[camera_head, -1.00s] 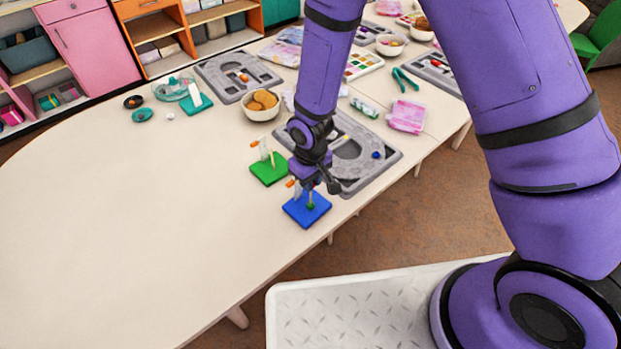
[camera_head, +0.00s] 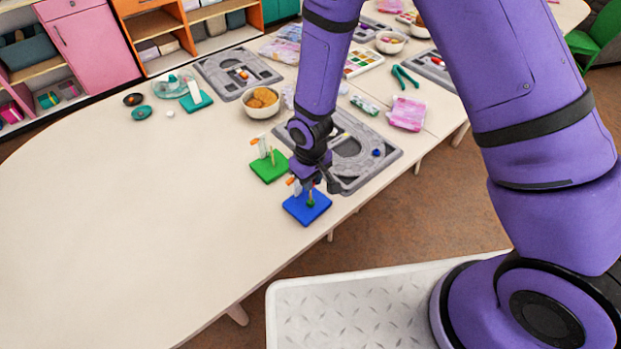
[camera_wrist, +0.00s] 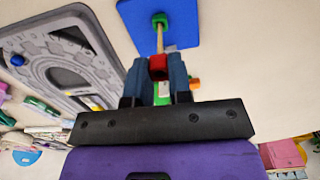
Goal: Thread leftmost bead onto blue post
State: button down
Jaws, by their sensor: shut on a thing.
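My gripper (camera_wrist: 158,72) is shut on a red bead (camera_wrist: 158,66), held between its fingertips. In the head view my gripper (camera_head: 314,186) is just above the blue board (camera_head: 318,211). The board (camera_wrist: 186,22) carries a light wooden post (camera_wrist: 160,40) with a green bead (camera_wrist: 160,19) around its base. In the wrist view the post lines up with the red bead; I cannot tell whether its tip is inside the hole.
A green board (camera_head: 268,170) with a post stands close behind the blue one. A grey tray (camera_head: 384,163) to the right holds a blue bead (camera_head: 376,153). A bowl (camera_head: 261,111) stands farther back. The table's left side is clear.

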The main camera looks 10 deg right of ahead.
jog(key=shift+f, duration=1.05)
jog(key=c, duration=1)
grip_release()
jog(key=shift+o, duration=0.2)
jog(key=shift+r, duration=0.1)
notch_tip(320, 180, up, 11)
jog(key=shift+f, duration=0.2)
